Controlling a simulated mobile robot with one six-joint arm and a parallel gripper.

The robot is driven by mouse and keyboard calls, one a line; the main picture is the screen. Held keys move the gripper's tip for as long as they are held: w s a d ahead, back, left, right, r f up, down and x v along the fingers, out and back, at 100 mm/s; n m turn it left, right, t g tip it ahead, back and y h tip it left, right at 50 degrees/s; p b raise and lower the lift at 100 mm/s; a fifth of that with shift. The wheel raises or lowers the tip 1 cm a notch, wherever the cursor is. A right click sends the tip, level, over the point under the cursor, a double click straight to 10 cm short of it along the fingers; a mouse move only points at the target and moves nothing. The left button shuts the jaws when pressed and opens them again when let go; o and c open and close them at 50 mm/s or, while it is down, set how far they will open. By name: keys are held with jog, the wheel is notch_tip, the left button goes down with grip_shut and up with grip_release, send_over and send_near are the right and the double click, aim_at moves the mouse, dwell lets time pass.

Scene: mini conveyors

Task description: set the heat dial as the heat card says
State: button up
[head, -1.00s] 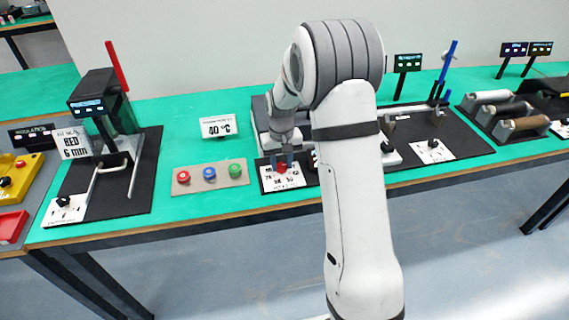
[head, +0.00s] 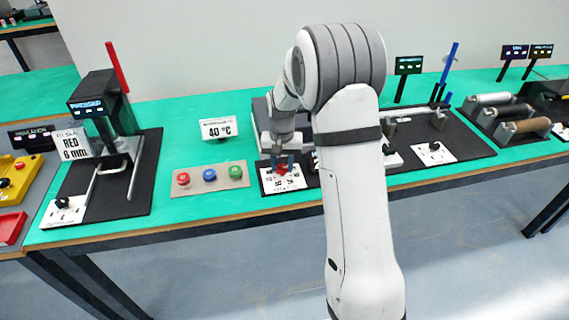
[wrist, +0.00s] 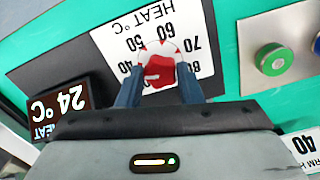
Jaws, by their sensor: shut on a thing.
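In the head view, my gripper (head: 283,163) points down onto the red dial (head: 283,171). The heat card (head: 219,129) stands behind and reads 40 °C. A dark heat display (wrist: 62,110) reads 24 °C.
A tan panel (head: 205,188) with red, blue and green buttons lies left of the dial. Other machines stand to the right on the green table.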

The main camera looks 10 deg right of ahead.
aim_at(282, 167)
jog(key=shift+w+r, duration=0.2)
jog(key=shift+w, duration=0.05)
jog(key=o, duration=1)
jog(key=shift+s+f, duration=0.15)
jog(key=shift+c, duration=0.2)
notch_tip(282, 167, up, 7)
jog(key=shift+f, duration=0.15)
jog(key=shift+r, duration=0.55)
